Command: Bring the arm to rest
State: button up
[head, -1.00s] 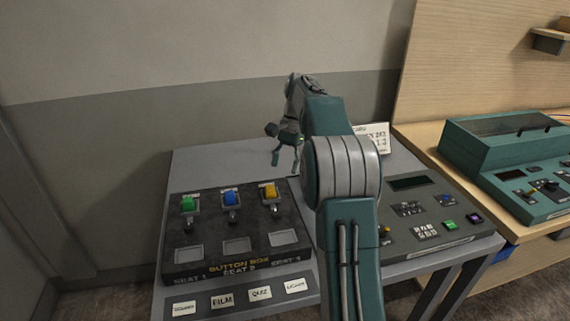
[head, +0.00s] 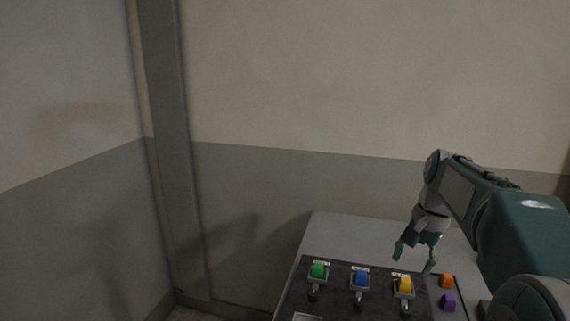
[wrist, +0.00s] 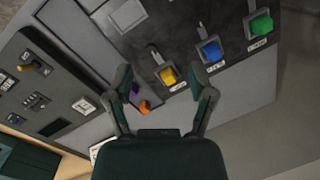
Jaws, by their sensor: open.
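My gripper (head: 414,258) hangs over the back right part of the button box (head: 337,279), fingers spread, with nothing between them. In the wrist view my gripper (wrist: 166,84) shows its two fingers apart above the box's edge. The box carries a green button (head: 318,271), a blue button (head: 361,279) and a yellow button (head: 405,286), each with a small lever in front. The yellow button (wrist: 168,75) is close to the fingers in the wrist view. My arm reaches in from the right and hides part of the table in the head view.
Walls close off the back and left.

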jog(key=s+a+f+n+t, duration=0.1)
jog(key=s+a+n+t, duration=0.1)
jog(key=s, duration=0.5)
jog(key=s+a+f+n+t+h, duration=0.1)
jog(key=s+a+f+n+t, duration=0.1)
jog(key=s+a+n, duration=0.2)
jog(key=s+a+f+n+t+h, duration=0.1)
jog(key=s+a, duration=0.3)
jog(key=s, duration=0.6)
jog(key=shift+s+f+n+t, duration=0.35)
jog(key=shift+f+n+t, duration=0.05)
jog(key=shift+n, duration=0.5)
jog(key=shift+a, duration=0.1)
